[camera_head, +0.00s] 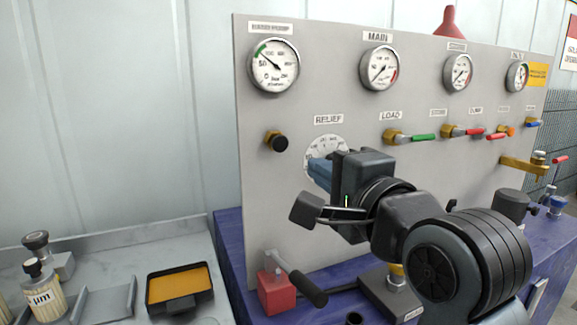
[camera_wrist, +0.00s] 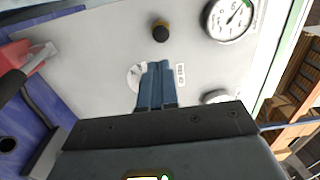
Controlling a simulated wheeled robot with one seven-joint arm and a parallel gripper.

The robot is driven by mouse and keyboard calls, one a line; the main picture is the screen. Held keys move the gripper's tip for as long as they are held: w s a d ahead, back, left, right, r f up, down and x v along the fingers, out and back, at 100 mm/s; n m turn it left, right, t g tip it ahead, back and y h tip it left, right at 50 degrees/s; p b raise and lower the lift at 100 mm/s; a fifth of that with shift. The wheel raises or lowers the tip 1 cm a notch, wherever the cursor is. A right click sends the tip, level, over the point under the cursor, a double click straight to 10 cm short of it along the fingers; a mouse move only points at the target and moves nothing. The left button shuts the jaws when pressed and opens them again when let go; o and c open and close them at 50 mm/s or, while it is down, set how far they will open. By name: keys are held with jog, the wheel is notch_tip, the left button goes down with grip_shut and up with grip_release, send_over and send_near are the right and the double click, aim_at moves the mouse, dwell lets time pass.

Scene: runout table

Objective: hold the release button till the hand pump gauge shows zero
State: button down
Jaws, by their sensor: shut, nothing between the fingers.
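The hand pump gauge (camera_head: 274,65) is at the panel's upper left, and its needle points up and left near the green band, though the exact reading is too small to tell. It also shows in the wrist view (camera_wrist: 229,18). A black button with a brass collar (camera_head: 276,141) sits below the gauge, and it shows at the top of the wrist view (camera_wrist: 160,33). My gripper (camera_head: 318,170) is shut and empty in front of the RELIEF dial (camera_head: 325,145), lower right of the button and apart from it. In the wrist view its blue fingertips (camera_wrist: 158,68) partly cover the dial.
The grey panel (camera_head: 257,200) carries more gauges and coloured valve levers (camera_head: 424,137) at the right. A red hand pump (camera_head: 274,291) with a black-gripped lever stands below. An orange-filled tray (camera_head: 180,310) lies at lower left. The panel around the button is clear.

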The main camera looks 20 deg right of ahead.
jog(key=shift+w+f+b, duration=0.2)
jog(key=shift+b, duration=0.75)
jog(key=p, duration=0.2)
send_near(282, 144)
jog(key=w, duration=0.5)
jog(key=shift+w, duration=0.95)
